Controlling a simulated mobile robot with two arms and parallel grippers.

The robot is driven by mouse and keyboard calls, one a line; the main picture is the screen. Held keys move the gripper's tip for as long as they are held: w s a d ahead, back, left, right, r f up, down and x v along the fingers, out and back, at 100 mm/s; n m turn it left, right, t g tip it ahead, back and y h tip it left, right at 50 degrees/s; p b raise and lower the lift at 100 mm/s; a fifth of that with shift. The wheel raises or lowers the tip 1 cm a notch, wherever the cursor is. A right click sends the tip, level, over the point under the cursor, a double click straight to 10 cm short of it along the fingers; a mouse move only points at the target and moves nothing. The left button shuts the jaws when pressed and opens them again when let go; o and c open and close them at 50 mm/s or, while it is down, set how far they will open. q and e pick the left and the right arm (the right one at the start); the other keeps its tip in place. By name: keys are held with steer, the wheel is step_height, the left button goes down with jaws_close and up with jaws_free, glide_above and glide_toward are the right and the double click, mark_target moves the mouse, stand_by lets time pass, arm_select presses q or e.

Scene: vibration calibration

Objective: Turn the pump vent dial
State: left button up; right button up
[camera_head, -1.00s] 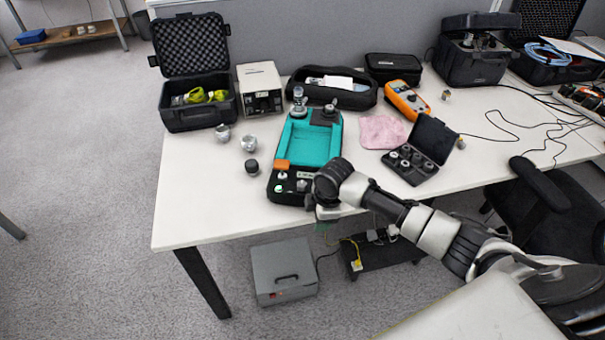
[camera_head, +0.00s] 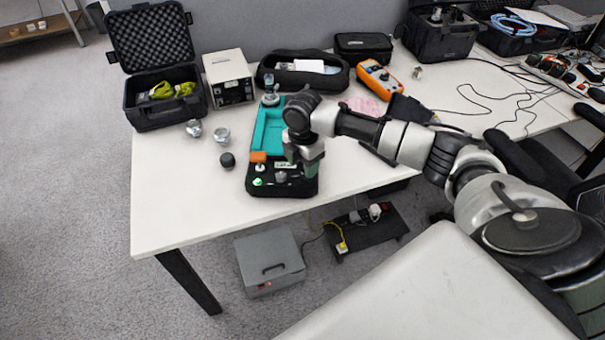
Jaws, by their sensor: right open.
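The pump (camera_head: 265,135) is a black device with a teal tray on top, lying near the table's front edge. Its black front panel has an orange block (camera_head: 258,157), a small green-lit part (camera_head: 258,182) and a small grey knob (camera_head: 281,177). I cannot tell which part is the vent dial. My right gripper (camera_head: 302,168) is open and points down over the right side of the panel. It hides part of the panel and of the teal tray; contact cannot be made out. My left gripper is not in view.
Two metal pieces (camera_head: 222,134) and a black knob (camera_head: 227,160) stand left of the pump. An open black case (camera_head: 165,115), a beige box (camera_head: 229,80) and a black pouch (camera_head: 302,77) stand behind. The table's front left is clear.

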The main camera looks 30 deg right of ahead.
mark_target(303, 176)
step_height(303, 176, down, 5)
stand_by(0.3)
